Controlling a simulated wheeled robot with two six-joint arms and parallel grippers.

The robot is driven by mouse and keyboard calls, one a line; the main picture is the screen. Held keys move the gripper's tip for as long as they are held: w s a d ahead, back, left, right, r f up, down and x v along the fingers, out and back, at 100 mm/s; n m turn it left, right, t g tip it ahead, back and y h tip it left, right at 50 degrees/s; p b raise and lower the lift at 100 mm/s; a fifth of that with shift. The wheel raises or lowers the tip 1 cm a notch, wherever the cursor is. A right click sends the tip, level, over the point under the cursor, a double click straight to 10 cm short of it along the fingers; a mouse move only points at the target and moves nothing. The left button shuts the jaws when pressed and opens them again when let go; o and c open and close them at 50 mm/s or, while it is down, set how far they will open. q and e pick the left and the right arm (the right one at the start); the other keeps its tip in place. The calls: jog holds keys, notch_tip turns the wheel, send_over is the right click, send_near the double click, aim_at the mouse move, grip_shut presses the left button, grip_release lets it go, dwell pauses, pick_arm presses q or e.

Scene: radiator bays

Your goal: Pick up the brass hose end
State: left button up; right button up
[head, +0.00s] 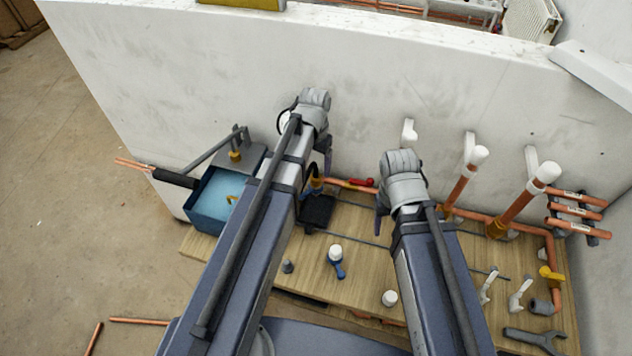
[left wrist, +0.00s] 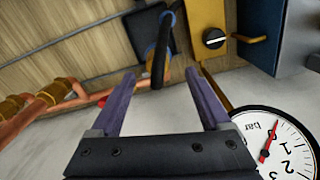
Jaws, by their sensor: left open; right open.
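My left gripper (head: 326,160) is open, high near the white wall; its two purple fingers also show in the left wrist view (left wrist: 162,78). Between and beyond the fingertips a black hose (left wrist: 159,62) hangs across a dark block with a blue and orange-brass part (left wrist: 172,47). In the head view a small brass-coloured piece (head: 315,183) sits by the dark block (head: 318,211), just below my left gripper. I cannot tell for sure that this is the brass hose end. Nothing is between the fingers for certain. My right gripper (head: 382,212) is open and empty, partly hidden by its arm.
A blue bin (head: 208,223) stands left on the wooden board (head: 352,270). Copper pipes (head: 519,209) with white caps rise at right. A pressure gauge (left wrist: 272,140) and yellow box (left wrist: 208,35) are close to the left gripper. A red-handled part (head: 360,182) lies along the wall.

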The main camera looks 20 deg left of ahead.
aim_at(316, 175)
pick_arm(q)
notch_tip(316, 175, down, 5)
jog(key=b, duration=0.5)
jog(key=shift+d+f, duration=0.1)
jog(key=shift+d, duration=0.05)
jog(key=c, duration=1.1)
notch_tip(316, 175, up, 10)
jog(key=p, duration=1)
jog(key=shift+r, duration=0.25)
